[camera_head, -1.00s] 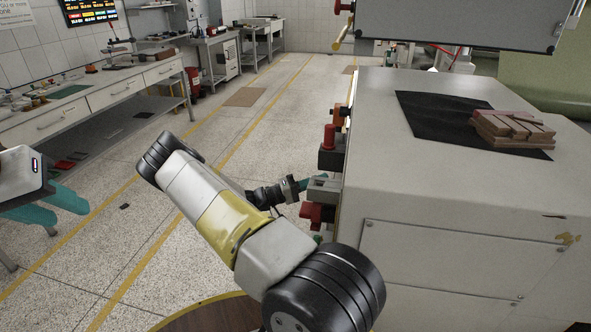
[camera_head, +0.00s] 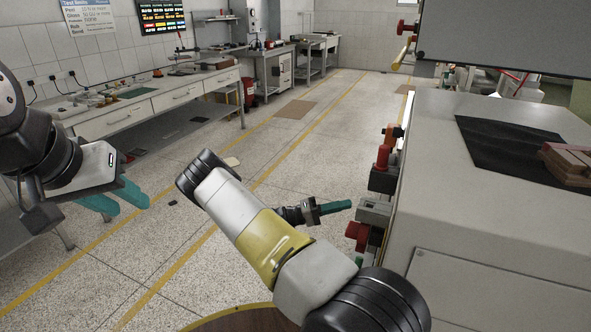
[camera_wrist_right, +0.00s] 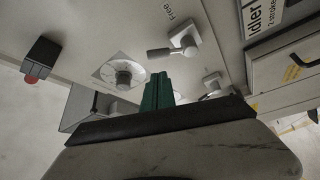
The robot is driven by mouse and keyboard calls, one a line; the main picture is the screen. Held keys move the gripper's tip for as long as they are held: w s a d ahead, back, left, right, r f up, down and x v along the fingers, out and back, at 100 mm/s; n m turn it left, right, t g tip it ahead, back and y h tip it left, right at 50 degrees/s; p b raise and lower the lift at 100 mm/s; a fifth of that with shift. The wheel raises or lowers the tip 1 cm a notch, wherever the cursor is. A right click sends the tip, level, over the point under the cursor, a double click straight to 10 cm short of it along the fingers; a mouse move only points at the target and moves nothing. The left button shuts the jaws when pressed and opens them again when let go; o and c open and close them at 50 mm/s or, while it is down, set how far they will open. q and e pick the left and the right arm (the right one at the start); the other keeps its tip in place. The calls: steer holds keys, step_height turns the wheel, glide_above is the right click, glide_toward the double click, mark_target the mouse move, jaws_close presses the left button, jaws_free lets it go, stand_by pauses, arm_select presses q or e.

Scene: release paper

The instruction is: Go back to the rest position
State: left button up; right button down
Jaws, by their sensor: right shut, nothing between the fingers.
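My left gripper (camera_head: 118,202) hangs at the left of the head view, its two teal fingers apart with nothing between them. My right arm crosses the middle of the head view, and my right gripper (camera_head: 345,205) points right toward the side of the grey machine (camera_head: 490,240). In the right wrist view my right gripper (camera_wrist_right: 158,82) shows its green fingers together and empty, in front of a panel with a round knob (camera_wrist_right: 124,79) and a lever (camera_wrist_right: 172,50). Whether the fingers touch the panel cannot be told.
Red and grey fittings (camera_head: 383,158) stick out from the machine's side close to my right gripper. A black sheet (camera_head: 490,150) and brown blocks (camera_head: 568,163) lie on its top. A long workbench (camera_head: 115,115) stands at the left wall.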

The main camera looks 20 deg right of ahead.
steer(key=s+a+r+n+t+y, duration=0.2)
steer(key=s+a+r+t+y, duration=0.1)
steer(key=s+a+r+y, duration=0.4)
steer(key=s+a+r+n+t+y, duration=0.3)
steer(key=s+a+r+y, duration=0.4)
steer(key=r, duration=0.5)
steer(key=s+a+r+n+t+y, duration=0.2)
steer(key=s+a+r+t+y, duration=0.2)
steer(key=s+a+r+y, duration=0.3)
step_height(320, 180, up, 2)
steer(key=shift+a+r+y, duration=0.2)
steer(key=shift+y, duration=0.4)
steer(key=shift+s, duration=0.15)
